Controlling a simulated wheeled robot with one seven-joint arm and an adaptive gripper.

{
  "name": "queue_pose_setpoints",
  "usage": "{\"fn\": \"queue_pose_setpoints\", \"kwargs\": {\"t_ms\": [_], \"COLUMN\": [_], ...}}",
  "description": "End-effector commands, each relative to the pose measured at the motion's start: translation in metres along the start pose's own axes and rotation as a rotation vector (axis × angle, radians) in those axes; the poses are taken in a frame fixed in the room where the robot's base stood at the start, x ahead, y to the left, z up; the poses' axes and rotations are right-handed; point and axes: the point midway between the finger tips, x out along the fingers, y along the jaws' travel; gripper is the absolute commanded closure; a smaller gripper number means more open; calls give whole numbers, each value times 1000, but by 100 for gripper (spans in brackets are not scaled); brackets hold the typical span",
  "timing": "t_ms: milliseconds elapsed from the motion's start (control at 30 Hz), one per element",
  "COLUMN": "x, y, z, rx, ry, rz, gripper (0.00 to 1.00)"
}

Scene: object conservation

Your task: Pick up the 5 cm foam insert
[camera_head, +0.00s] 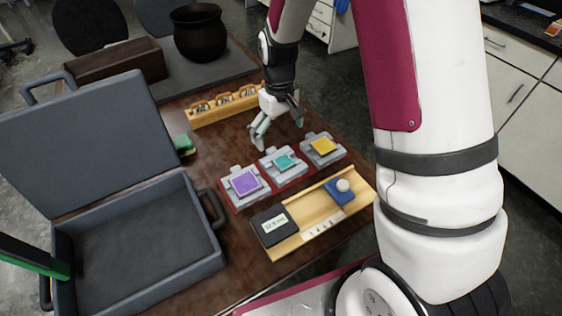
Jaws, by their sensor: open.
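Three coloured square pads, likely foam inserts, sit in grey holders on a red tray (231,207): a larger purple pad (244,182), a smaller teal pad (286,162) and a yellow pad (323,146). No size label is legible, so I cannot tell which is the 5 cm one. My gripper (279,131) is open and empty, fingers pointing down. In the picture it is just behind the teal and yellow pads, apparently above the table; its exact height is unclear.
A grey case (140,250) stands open at left, its lid (85,140) raised. A wooden board (330,208) at the front holds a black display device (272,226) and a blue block (339,190). A wooden rack (225,106), dark pot (200,34) and brown box (115,62) are behind.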

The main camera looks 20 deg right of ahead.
Motion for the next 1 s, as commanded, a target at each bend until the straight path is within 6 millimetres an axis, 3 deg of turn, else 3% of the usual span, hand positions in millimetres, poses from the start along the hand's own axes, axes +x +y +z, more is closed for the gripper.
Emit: {"fn": "queue_pose_setpoints", "kwargs": {"t_ms": [200, 467, 700, 1000], "x": [37, 54, 88, 98], "y": [0, 0, 2, 2], "z": [1, 2, 3, 2], "rx": [0, 0, 0, 0], "ry": [-3, -2, -3, 1], "rz": [-1, -1, 0, 0], "gripper": [0, 0, 0, 0]}}
